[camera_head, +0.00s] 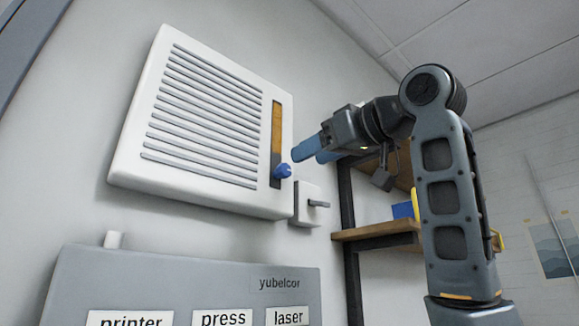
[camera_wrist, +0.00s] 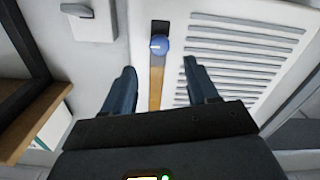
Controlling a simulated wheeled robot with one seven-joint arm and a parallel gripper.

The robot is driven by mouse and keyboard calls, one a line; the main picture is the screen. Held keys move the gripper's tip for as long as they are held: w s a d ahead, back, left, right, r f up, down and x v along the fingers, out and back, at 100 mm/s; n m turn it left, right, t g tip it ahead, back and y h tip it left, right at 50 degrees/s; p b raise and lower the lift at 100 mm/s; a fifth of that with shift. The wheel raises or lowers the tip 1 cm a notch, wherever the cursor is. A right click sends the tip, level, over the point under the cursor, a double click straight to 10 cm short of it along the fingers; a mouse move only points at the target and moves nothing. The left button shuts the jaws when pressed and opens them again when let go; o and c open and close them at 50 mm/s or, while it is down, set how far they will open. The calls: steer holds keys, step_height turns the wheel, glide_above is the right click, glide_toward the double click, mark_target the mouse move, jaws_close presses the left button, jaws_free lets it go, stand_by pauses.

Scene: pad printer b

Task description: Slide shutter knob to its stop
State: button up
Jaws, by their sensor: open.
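The blue shutter knob (camera_head: 283,171) sits near the lower end of a vertical slot (camera_head: 276,130) on the right side of a white slatted wall vent (camera_head: 200,110). The slot is orange above the knob and dark around its lower end. In the wrist view the knob (camera_wrist: 160,46) is ahead of and between the fingers, apart from both. My gripper (camera_head: 305,153) is open and empty, just right of the knob in the head view. Its two blue fingers point toward the vent. In the wrist view the open fingers (camera_wrist: 160,80) stand on either side of the slot.
A small wall switch with a grey lever (camera_head: 308,205) is just right of the vent. A wooden shelf (camera_head: 375,230) stands behind my arm. A grey panel (camera_head: 200,283) with labels "printer", "press" and "laser" is below the vent.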

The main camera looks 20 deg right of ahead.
mark_target(287, 167)
steer(key=p+x, duration=0.2)
steer(key=x, duration=0.5)
steer(key=shift+f, duration=0.1)
jaws_close()
stand_by(0.4)
